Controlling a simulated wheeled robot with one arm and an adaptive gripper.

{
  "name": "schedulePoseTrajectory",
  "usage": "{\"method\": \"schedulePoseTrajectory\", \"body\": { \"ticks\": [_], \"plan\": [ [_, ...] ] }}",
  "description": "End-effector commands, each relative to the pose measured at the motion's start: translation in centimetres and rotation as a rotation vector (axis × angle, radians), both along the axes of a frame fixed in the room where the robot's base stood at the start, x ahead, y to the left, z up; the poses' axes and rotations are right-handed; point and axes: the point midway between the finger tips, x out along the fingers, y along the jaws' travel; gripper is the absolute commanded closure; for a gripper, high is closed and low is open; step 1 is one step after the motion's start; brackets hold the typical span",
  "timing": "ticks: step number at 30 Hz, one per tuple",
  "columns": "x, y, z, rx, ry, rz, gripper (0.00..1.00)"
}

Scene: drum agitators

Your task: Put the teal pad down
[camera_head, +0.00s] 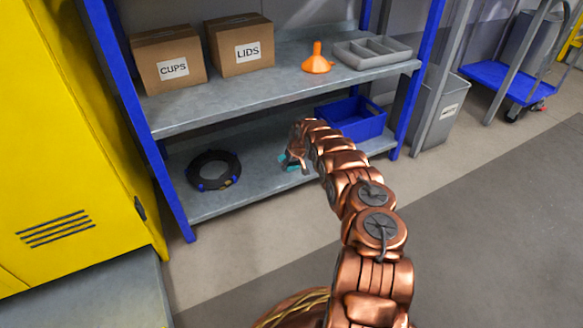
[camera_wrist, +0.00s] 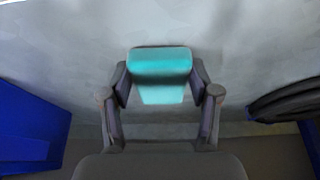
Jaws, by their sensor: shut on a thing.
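The teal pad (camera_wrist: 161,72) is between the two fingers of my gripper (camera_wrist: 161,90) in the wrist view, and both fingers press on its sides. The grey lower shelf (camera_head: 250,187) lies beneath. I cannot tell whether the pad touches the shelf surface. My arm hides part of the shelf in the head view.
A black coiled ring (camera_head: 213,170) lies on the lower shelf at left, and a blue bin (camera_head: 352,119) stands at right. Above are the CUPS box (camera_head: 169,58), LIDS box (camera_head: 240,45), orange funnel (camera_head: 317,59) and grey tray (camera_head: 375,51). A yellow cabinet (camera_head: 70,130) stands left.

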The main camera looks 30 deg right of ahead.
Motion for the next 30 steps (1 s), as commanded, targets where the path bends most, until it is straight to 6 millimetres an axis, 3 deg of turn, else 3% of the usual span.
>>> {"method": "schedulePoseTrajectory", "body": {
  "ticks": [11, 12, 18, 30],
  "plan": [
    [0.01, -0.01, -0.2, 0.0, 0.0, -0.001, 0.83],
    [0.01, -0.03, -0.23, 0.0, -0.001, -0.001, 0.37],
    [0.01, -0.02, -0.23, 0.0, -0.001, -0.001, 0.16],
    [0.0, -0.03, -0.07, 0.0, 0.0, -0.001, 0.14]
  ]
}}
